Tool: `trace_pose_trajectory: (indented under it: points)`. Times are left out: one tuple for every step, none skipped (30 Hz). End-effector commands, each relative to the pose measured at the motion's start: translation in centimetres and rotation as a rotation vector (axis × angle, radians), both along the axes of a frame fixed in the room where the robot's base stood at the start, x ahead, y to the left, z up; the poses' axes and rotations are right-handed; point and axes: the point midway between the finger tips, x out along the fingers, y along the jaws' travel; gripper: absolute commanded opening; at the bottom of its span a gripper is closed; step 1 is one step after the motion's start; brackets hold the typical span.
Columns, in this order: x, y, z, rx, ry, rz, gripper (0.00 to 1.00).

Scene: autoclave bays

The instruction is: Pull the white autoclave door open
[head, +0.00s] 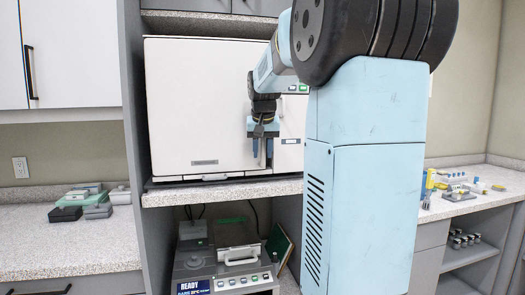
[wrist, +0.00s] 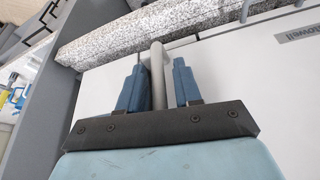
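The white autoclave door (head: 200,105) is the broad front panel of the autoclave on the middle shelf, and it looks closed. My gripper (head: 263,152) is in front of the door's right part, fingers pointing at it. In the wrist view, my gripper's two blue fingers (wrist: 158,85) stand on either side of the grey bar handle (wrist: 157,68). Narrow gaps show between the fingers and the bar, so the fingers look open around it. In the head view the handle is mostly hidden by my gripper.
The shelf edge (head: 225,192) runs just below the door. Below it stands a grey device with a READY display (head: 193,287). A grey cabinet side (head: 137,130) borders the door on the left. Counters with small items lie left (head: 60,245) and right (head: 490,205).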

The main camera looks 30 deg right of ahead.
Motion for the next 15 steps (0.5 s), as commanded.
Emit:
trace_pose_trajectory:
  points:
    - [0.0,0.0,0.01,0.0,0.0,0.0,0.29]
    - [-0.01,0.01,0.01,0.0,0.0,0.0,0.26]
    - [0.0,0.0,0.01,0.0,0.0,0.0,0.22]
    - [-0.01,0.01,0.01,0.0,0.0,0.0,0.19]
    - [-0.01,0.0,0.02,0.0,0.0,0.0,0.16]
    - [-0.01,0.01,0.01,0.0,0.0,0.0,0.12]
    - [-0.01,0.0,0.02,0.0,0.0,0.0,0.09]
    - [-0.01,0.02,0.01,0.0,0.0,0.0,0.07]
    - [0.0,0.02,0.02,0.0,0.0,0.0,0.03]
    - [0.0,0.02,0.02,0.0,0.0,0.0,0.0]
    - [-0.01,0.03,0.01,0.0,0.0,0.0,0.0]
    - [0.0,0.03,0.03,0.0,0.0,0.0,0.0]
    - [0.0,0.03,0.03,0.0,0.0,0.0,0.0]
    - [0.0,0.03,0.03,0.0,0.0,0.0,0.0]
    - [0.0,0.03,0.03,0.0,0.0,0.0,0.0]
